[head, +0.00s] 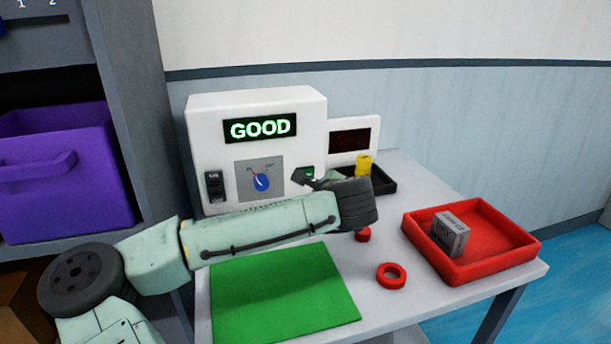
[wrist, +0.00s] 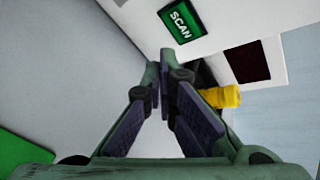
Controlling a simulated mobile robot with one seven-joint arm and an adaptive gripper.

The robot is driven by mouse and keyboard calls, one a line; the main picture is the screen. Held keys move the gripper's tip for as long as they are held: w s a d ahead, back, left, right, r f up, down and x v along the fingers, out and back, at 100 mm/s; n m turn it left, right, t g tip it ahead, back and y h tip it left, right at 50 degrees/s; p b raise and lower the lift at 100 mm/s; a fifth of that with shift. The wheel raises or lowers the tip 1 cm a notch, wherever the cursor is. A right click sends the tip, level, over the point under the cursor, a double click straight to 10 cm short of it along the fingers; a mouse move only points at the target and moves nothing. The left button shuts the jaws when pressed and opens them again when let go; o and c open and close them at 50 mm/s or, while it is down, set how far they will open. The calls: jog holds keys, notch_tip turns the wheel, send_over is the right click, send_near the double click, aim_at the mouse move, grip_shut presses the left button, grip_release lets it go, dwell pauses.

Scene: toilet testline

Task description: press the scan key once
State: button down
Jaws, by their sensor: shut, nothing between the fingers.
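The green scan key (wrist: 181,20), labelled SCAN, is on the front of the white machine (head: 205,110). In the head view only a small part of the scan key (head: 307,172) shows above my gripper (head: 303,180). The machine's display (head: 260,128) reads GOOD. In the wrist view my gripper (wrist: 160,58) is shut and empty, its fingertips below the scan key in the picture and apart from it. The head view does not show clearly how far the tips are from the machine's front.
A blue knob (head: 261,182) and black switch (head: 214,186) are left of the key. A yellow object (head: 364,165) stands by a black tray (head: 384,180). A red tray (head: 480,272) holds a grey box (head: 450,234).

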jog(key=shift+s+d, duration=0.15)
jog(key=shift+s, duration=0.4)
jog(key=shift+s+d, duration=0.15)
jog(key=shift+s, duration=0.35)
jog(key=shift+f, duration=0.1)
